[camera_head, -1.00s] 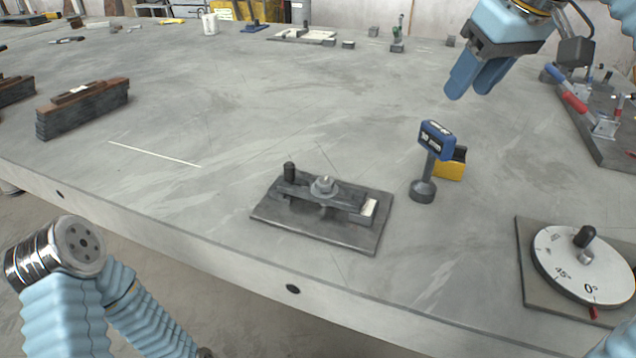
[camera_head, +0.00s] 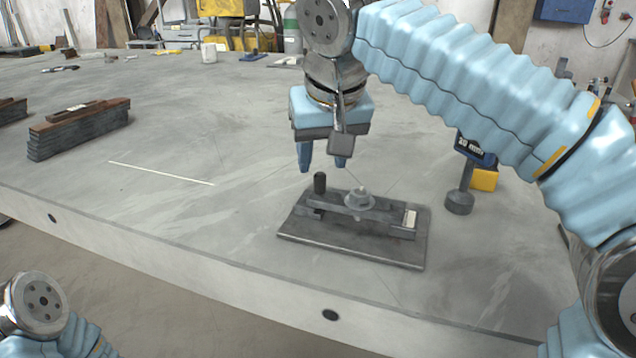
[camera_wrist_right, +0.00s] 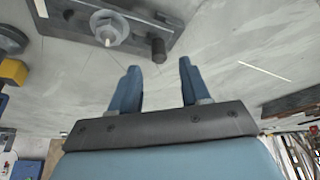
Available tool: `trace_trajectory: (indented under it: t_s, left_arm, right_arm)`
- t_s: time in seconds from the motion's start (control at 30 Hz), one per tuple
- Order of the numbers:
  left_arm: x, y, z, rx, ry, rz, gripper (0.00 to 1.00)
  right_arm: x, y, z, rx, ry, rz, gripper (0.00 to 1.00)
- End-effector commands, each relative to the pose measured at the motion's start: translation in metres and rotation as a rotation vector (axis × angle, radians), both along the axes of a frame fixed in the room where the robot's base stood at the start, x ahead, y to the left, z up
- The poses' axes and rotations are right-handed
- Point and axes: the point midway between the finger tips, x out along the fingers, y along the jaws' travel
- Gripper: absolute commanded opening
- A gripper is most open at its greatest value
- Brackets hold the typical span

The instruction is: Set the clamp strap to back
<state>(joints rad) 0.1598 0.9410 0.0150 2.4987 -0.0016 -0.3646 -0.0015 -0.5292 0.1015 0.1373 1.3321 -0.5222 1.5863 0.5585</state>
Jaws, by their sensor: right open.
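The clamp strap (camera_head: 350,206) is a dark grey bar on a flat base plate (camera_head: 345,251), with a hex nut and stud (camera_head: 358,197) at its middle. A black upright knob (camera_head: 320,183) stands at its left end and a pale label (camera_head: 410,217) lies near its right end. My right gripper (camera_head: 324,168) is open and empty, pointing down just behind and above the knob, apart from it. In the right wrist view the open fingers (camera_wrist_right: 157,80) show, with the knob (camera_wrist_right: 158,50) and nut (camera_wrist_right: 108,28) beyond them. My left gripper is out of view.
A blue sign on a round-footed post (camera_head: 460,202) and a yellow block (camera_head: 484,179) stand right of the plate, close under my right arm. Stacked dark bars (camera_head: 80,135) lie at left. The table between bars and plate is clear, apart from a thin white line (camera_head: 160,173).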

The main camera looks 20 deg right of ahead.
Motion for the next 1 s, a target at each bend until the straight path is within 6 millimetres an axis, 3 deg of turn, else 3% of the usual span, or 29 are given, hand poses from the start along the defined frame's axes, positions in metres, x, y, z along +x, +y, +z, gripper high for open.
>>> trace_trajectory:
  t_s: [0.1, 0.23, 0.63, 0.93, 1.0]
  left_arm:
    - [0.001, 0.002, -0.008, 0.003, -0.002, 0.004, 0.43]
    - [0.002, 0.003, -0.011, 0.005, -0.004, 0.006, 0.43]
    - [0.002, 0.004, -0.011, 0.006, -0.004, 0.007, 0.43]
    - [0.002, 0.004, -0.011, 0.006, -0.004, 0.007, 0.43]
    - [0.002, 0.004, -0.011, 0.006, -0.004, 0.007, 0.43]
  right_arm:
    - [0.008, 0.0, -0.024, -0.001, 0.002, 0.001, 0.46]
    - [0.015, 0.0, -0.038, 0.0, 0.001, 0.001, 0.46]
    - [0.019, 0.0, -0.046, 0.001, 0.0, 0.001, 0.46]
    - [0.019, 0.0, -0.045, 0.0, 0.0, 0.001, 0.02]
    - [0.019, 0.0, -0.045, 0.0, 0.0, 0.001, 0.0]
